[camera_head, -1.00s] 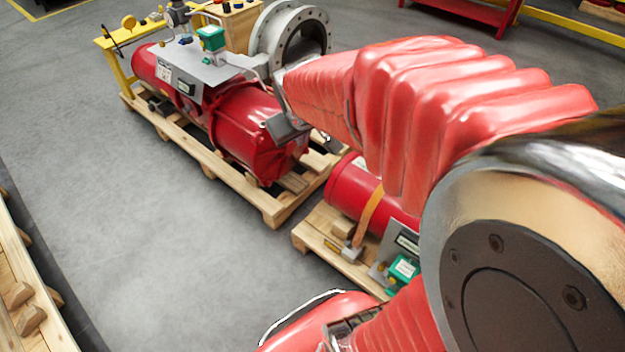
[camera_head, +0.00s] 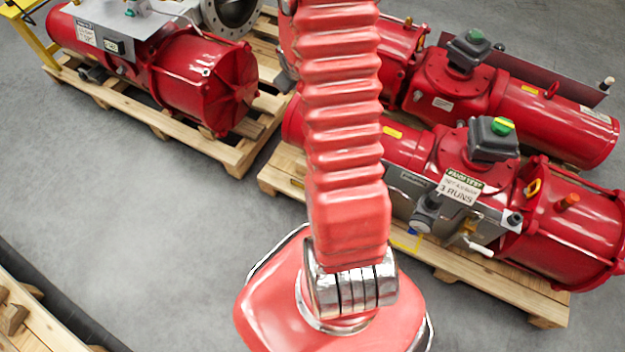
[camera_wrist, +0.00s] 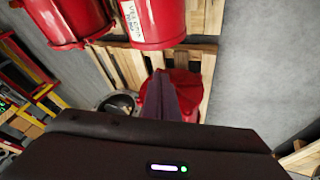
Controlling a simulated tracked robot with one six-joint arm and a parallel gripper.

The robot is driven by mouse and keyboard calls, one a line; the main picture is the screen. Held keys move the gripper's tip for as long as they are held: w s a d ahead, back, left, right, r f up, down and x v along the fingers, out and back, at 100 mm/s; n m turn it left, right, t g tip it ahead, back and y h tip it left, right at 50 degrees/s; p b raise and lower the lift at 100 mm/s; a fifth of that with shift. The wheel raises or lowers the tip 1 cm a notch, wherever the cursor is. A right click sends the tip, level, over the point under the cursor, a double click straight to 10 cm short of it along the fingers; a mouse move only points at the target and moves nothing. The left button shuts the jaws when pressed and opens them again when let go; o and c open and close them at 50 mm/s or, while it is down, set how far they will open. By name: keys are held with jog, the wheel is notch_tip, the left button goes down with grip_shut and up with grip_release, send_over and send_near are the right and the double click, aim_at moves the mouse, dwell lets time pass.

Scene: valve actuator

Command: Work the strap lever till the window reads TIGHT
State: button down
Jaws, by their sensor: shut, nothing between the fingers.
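My gripper (camera_wrist: 160,76) shows in the wrist view as dark fingers pressed together, pointing up the picture, with nothing between them. Beyond the fingers is a red part on a wooden pallet; I cannot tell if they touch, but they appear apart. In the head view my red arm crosses the middle and hides my gripper. The near red actuator (camera_head: 410,150) lies on a pallet (camera_head: 490,285) right of my arm. The strap, its lever and the window are not visible now; my arm covers the left part of that actuator.
A second red actuator (camera_head: 540,110) lies behind the near one. Another red actuator (camera_head: 200,82) rests on a pallet (camera_head: 238,158) at upper left. A white sign (camera_head: 460,187) hangs on the near actuator. Grey floor (camera_head: 150,220) is clear at left, with a wooden pallet (camera_head: 25,310) at the left edge.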

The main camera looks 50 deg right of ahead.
jog(key=s+d+f+y, duration=0.1)
jog(key=s+d+f, duration=0.2)
jog(key=f, duration=0.8)
jog(key=s+d+f+y, duration=0.1)
jog(key=s+d+f, duration=0.2)
jog(key=f, duration=0.7)
jog(key=s+a+f, duration=0.2)
jog(key=s+f, duration=0.1)
jog(key=f, duration=0.3)
jog(key=s+a+f+t+y, duration=0.1)
jog(key=s+f, duration=0.2)
jog(key=f, duration=0.4)
jog(key=s+a+f+t+y, duration=0.1)
jog(key=s+a+f, duration=0.1)
jog(key=f, duration=0.5)
jog(key=shift+s+a, duration=0.35)
jog(key=shift+s, duration=0.5)
